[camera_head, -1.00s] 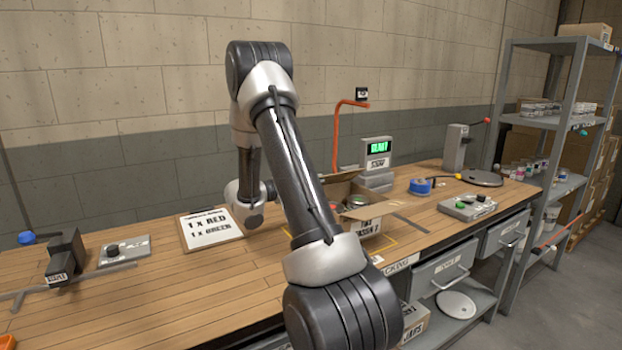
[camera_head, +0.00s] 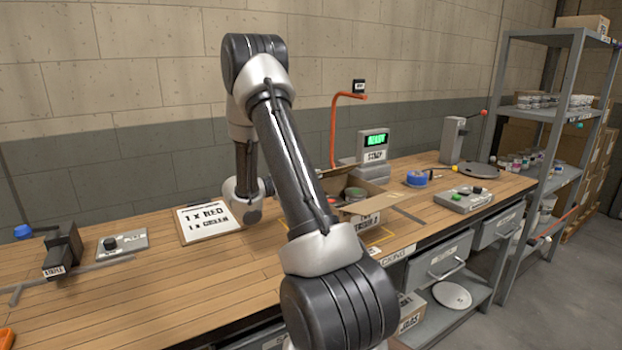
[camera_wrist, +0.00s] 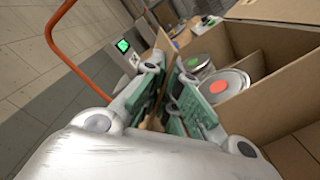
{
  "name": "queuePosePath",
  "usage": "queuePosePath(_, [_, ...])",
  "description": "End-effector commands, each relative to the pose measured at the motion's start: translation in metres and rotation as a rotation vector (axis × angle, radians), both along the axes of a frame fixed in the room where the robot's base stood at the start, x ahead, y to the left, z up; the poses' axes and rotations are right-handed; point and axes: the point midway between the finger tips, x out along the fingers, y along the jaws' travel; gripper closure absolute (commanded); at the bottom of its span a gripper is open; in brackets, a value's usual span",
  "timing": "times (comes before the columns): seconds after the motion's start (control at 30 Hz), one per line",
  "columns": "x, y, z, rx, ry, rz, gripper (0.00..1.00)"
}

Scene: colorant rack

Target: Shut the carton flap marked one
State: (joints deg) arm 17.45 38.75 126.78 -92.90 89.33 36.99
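The open cardboard carton (camera_head: 358,208) stands on the workbench, partly hidden behind my arm in the head view. In the wrist view the carton (camera_wrist: 278,88) fills the right side, with a red-topped can (camera_wrist: 224,86) and a green-topped can (camera_wrist: 197,65) inside. A thin brown flap (camera_wrist: 167,58) stands up along the carton's left side in that view. My gripper (camera_wrist: 172,88) has its green-padded fingers apart, one on each side of this flap; I cannot tell if they touch it. No flap number is readable.
A scale display (camera_head: 374,150) and an orange bent pipe (camera_head: 334,125) stand behind the carton. A blue tape roll (camera_head: 417,179) and a button box (camera_head: 464,199) lie to its right.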

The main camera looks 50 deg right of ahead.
Motion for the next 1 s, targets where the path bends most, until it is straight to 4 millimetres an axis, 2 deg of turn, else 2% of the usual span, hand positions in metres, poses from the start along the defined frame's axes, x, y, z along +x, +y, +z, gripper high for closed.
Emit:
queuePosePath(0.9, [-0.0029, -0.0006, -0.0041, 0.009, 0.008, -0.006, 1.00])
queuePosePath(1.0, [-0.0028, -0.0006, -0.0038, 0.008, 0.007, -0.005, 0.80])
